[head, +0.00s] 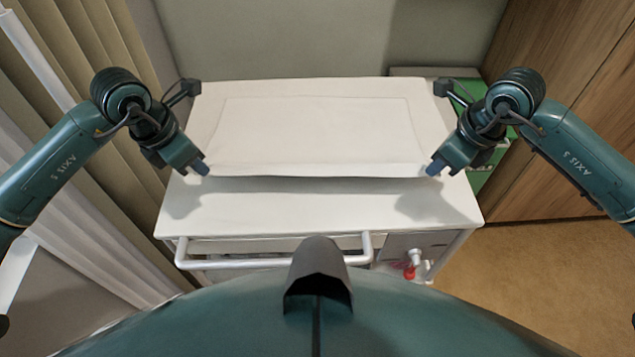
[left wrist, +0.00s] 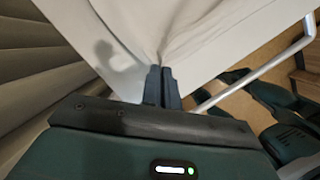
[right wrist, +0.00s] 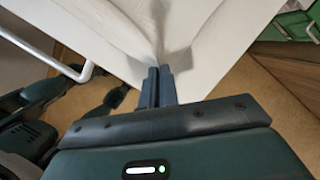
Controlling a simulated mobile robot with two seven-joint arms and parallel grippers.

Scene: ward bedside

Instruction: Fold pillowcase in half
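The white pillowcase (head: 315,130) lies over the back part of the white bedside table top (head: 320,210), with a stitched rectangle on it. Its near edge is straight and appears slightly raised, with a shadow below it. My left gripper (head: 203,168) is at the near left corner, and in the left wrist view its fingers (left wrist: 162,72) are closed with cloth gathered at the tips. My right gripper (head: 434,168) is at the near right corner, and in the right wrist view its fingers (right wrist: 158,72) are closed on gathered cloth.
The front strip of the table top is bare. A white rail (head: 275,262) runs along the table's front. A green cabinet (head: 480,175) stands behind on the right, by a wooden panel (head: 570,100). Curtains (head: 95,140) hang close on the left.

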